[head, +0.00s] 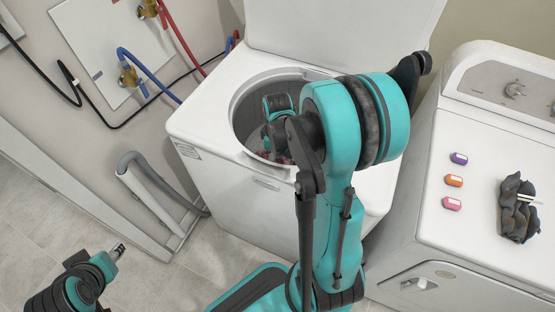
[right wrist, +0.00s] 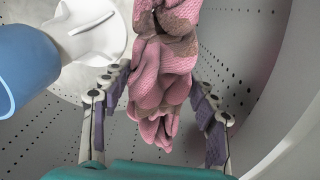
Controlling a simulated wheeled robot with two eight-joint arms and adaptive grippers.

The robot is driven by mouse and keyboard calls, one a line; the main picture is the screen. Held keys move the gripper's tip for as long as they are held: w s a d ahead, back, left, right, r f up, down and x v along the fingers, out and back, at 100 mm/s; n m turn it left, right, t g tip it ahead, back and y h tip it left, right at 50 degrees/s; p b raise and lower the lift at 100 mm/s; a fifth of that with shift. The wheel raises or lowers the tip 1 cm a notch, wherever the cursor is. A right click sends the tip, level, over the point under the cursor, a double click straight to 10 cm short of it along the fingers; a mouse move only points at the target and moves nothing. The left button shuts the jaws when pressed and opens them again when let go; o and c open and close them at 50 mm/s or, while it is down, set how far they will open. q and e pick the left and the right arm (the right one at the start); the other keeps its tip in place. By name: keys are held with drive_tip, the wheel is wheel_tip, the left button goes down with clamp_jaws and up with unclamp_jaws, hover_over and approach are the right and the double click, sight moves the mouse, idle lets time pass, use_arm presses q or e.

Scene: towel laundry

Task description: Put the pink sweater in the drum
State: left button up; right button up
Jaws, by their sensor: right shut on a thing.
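The pink sweater (right wrist: 163,85), pink with brownish patches, hangs bunched between the fingers of my right gripper (right wrist: 163,100). The gripper is shut on it. Around it in the right wrist view is the grey perforated wall of the drum (right wrist: 245,50). In the head view my right arm reaches into the drum opening (head: 246,108) of the white washer (head: 230,175); the arm hides most of the gripper, and only a reddish bit of the sweater shows low in the opening. My left gripper (head: 118,251) is at the lower left, away from the washer, too small to read.
A white finned agitator (right wrist: 85,45) with a blue post (right wrist: 25,60) stands in the drum beside the sweater. The washer's lid (head: 340,30) is up. A dryer (head: 490,160) at the right carries a dark knitted bundle (head: 518,212) and three coloured tags (head: 455,181). A grey hose (head: 150,165) runs left of the washer.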

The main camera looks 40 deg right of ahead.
drive_tip(key=o, duration=1.5)
drive_tip(key=shift+r, duration=0.1)
wheel_tip(320, 180, up, 12)
drive_tip(key=p, duration=1)
drive_tip(key=shift+a, duration=0.1)
